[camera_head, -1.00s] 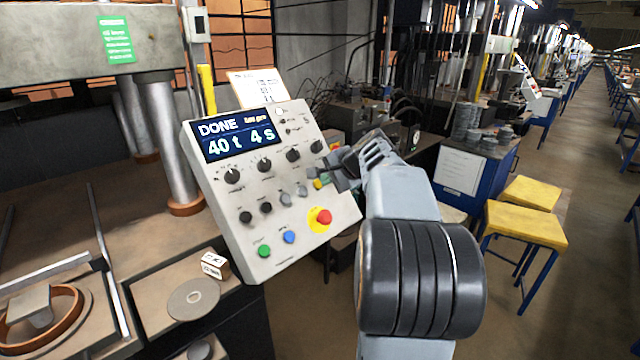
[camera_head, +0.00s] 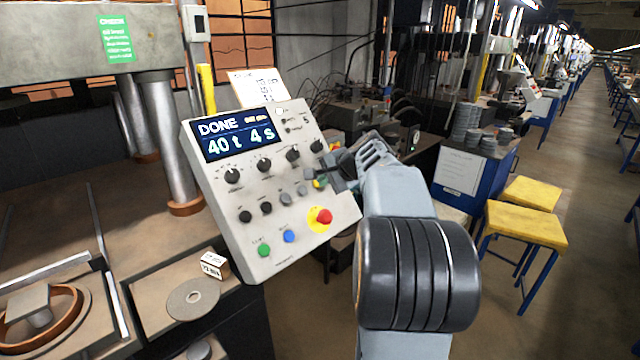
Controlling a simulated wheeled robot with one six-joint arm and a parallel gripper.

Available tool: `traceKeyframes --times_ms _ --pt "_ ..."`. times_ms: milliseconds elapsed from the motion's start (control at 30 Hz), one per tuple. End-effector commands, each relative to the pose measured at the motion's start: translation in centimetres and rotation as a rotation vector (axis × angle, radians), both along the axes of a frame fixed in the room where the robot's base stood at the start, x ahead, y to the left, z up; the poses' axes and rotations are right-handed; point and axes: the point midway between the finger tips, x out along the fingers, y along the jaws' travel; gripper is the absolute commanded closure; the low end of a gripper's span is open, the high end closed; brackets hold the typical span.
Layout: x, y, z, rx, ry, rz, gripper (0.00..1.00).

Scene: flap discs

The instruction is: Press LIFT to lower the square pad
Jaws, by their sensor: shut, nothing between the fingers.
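The control panel (camera_head: 282,262) is a tilted grey box with a blue screen (camera_head: 236,134) reading DONE, 40 t, 4 s. Below the knobs runs a slanted row of black and grey round buttons (camera_head: 266,208); the labels are too small to read, so I cannot tell which is LIFT. A green button (camera_head: 264,250) and a blue button (camera_head: 289,236) sit lower. My gripper (camera_head: 332,181) is shut and empty at the panel's right side, close to the upper end of the button row, partly hiding it. Contact is unclear. The square pad (camera_head: 28,302) stands inside a brown ring at lower left.
A red mushroom knob (camera_head: 323,216) on a yellow base sits just below my gripper. A disc (camera_head: 193,299) and a small white box (camera_head: 214,265) lie on the bench left of the panel. Yellow stools (camera_head: 526,224) stand at right beside open floor.

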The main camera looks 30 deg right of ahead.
Motion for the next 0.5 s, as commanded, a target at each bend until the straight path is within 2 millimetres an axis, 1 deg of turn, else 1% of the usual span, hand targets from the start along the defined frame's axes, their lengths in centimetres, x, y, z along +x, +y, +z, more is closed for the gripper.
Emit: traceKeyframes --times_ms 500 --pt "0.73 0.18 -0.63 0.000 0.000 0.001 1.00"
